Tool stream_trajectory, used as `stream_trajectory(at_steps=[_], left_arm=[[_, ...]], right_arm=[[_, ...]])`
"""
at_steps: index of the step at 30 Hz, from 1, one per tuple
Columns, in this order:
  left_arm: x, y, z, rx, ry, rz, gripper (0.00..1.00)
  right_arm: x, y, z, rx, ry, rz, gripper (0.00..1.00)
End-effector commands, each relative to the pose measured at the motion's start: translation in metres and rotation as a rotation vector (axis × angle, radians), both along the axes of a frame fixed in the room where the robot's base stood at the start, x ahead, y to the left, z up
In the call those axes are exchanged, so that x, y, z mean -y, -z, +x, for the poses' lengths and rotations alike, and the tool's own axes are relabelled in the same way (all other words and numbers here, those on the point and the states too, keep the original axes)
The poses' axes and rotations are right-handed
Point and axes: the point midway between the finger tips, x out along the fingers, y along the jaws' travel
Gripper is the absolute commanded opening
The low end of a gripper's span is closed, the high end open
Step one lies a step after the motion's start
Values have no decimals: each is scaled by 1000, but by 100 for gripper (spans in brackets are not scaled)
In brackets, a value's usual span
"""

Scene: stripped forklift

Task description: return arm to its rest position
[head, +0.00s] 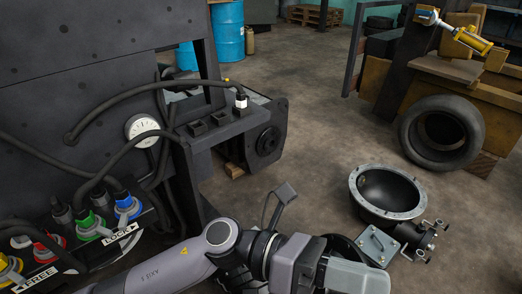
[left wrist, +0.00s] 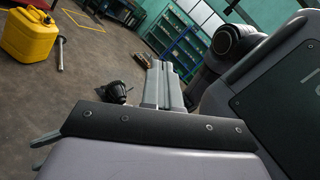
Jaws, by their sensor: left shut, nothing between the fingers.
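My left arm (head: 200,255) comes in along the bottom of the head view, from the left to the bottom middle. Its wrist is low in front of the dark forklift body, over the floor, clear of the forklift's front. In the left wrist view the two grey fingers of my left gripper (left wrist: 165,85) lie side by side, shut, with nothing held. They point out over open floor. In the head view the fingertips cannot be made out. My right gripper is in neither view.
The forklift body (head: 90,60) with a gauge (head: 142,130), hoses and coloured couplings fills the left. A metal housing (head: 388,192) stands on the floor at right, near my wrist. A tyre (head: 441,132) is farther back. A yellow can (left wrist: 28,35) shows in the wrist view.

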Motion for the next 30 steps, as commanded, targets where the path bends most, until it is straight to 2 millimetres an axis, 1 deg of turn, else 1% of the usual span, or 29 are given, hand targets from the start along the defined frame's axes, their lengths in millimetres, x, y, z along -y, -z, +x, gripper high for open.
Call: stream_trajectory(at_steps=[1,3,5,6,8,9,11,12,14,15,17,18,20,21,23,24,26,27,30], left_arm=[[-3,-12,10,-139,-62,-47,0],[-11,-23,30,-334,-146,-110,0],[-20,-27,48,-505,-215,-162,0],[-29,-28,61,-619,-261,-195,0],[-43,-24,79,-790,-327,-246,0],[-55,-19,91,-905,-372,-279,0],[-74,-7,108,-1078,-435,-330,0],[-87,4,117,-1191,-477,-364,0],[-109,23,129,-1365,-539,-418,0],[-124,38,135,-1477,-581,-454,0],[-148,63,139,-1645,-642,-510,0],[-165,81,140,-1757,-682,-550,0],[-189,110,136,-1923,-741,-611,0],[-206,130,130,-2029,-782,-655,0],[-231,159,117,-2187,-843,-722,0],[-246,178,107,-2284,-881,-769,0],[-268,203,88,-2416,-936,-838,0],[-280,217,75,-2494,-969,-882,0],[-304,244,46,-2644,-1033,-977,0]], right_arm=[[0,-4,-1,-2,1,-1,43],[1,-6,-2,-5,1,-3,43],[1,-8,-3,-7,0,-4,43],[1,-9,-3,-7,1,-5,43],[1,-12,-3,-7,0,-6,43],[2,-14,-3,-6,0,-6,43],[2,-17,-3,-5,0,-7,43],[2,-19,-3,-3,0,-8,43],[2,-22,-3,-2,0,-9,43],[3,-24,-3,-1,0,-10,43],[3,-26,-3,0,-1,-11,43],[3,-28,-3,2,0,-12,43],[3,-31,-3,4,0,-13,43],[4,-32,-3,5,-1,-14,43],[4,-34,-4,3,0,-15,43],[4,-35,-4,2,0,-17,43],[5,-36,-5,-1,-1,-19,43],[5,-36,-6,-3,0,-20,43],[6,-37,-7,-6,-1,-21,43]])
